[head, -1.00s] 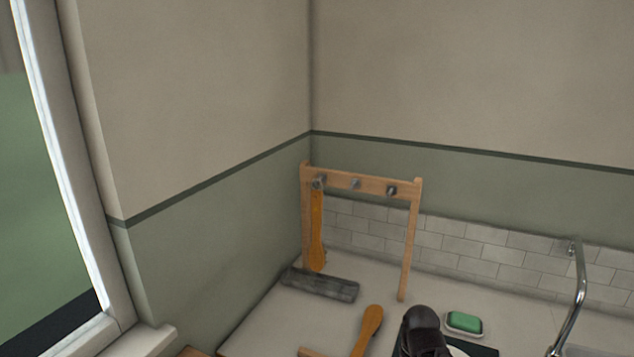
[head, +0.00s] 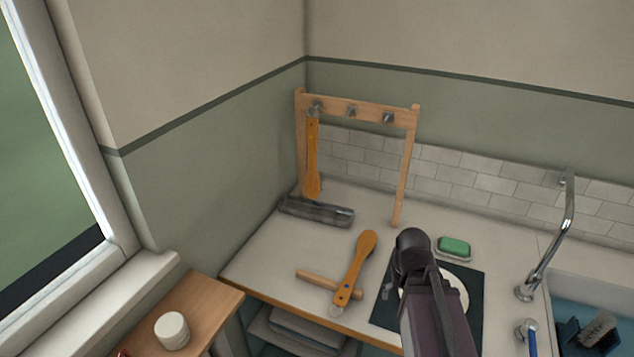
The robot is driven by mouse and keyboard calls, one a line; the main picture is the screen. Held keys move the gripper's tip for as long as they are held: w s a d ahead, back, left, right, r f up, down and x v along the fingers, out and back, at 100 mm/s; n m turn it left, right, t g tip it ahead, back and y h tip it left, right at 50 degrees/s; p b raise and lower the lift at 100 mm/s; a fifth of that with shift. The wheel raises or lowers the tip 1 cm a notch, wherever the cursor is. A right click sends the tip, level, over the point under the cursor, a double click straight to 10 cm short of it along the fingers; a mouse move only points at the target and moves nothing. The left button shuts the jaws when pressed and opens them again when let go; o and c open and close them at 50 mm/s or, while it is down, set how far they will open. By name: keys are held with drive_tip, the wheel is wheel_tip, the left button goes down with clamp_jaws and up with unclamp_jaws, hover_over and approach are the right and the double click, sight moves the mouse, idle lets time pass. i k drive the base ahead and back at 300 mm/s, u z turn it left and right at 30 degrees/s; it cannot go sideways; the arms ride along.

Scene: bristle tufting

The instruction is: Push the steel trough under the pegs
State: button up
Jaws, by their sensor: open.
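The steel trough (head: 316,212) is a long dark grey piece on the counter at the foot of the wooden peg rack (head: 408,165). It lies at the rack's left side and extends a little left of the left post. Three metal pegs, left (head: 317,107), middle (head: 351,111) and right (head: 388,117), stick out of the rack's top bar. An orange-handled tool (head: 312,160) hangs from the left peg, its lower end just above the trough. My dark arm rises from the bottom, right of centre; no gripper fingers show.
A second orange-handled tool (head: 356,265) lies on the counter, crossing a wooden bar (head: 315,281). A dark mat (head: 388,305) with a white plate, a green soap (head: 454,245) in a dish, a tap (head: 556,240) and a sink are at right. Bare counter (head: 370,212) lies right of the trough.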

sight(299, 206)
drive_tip(key=z, duration=0.05)
drive_tip(key=k, duration=1)
drive_tip(key=u, duration=0.65)
drive_tip(key=i, duration=1.4)
drive_tip(key=u, duration=0.05)
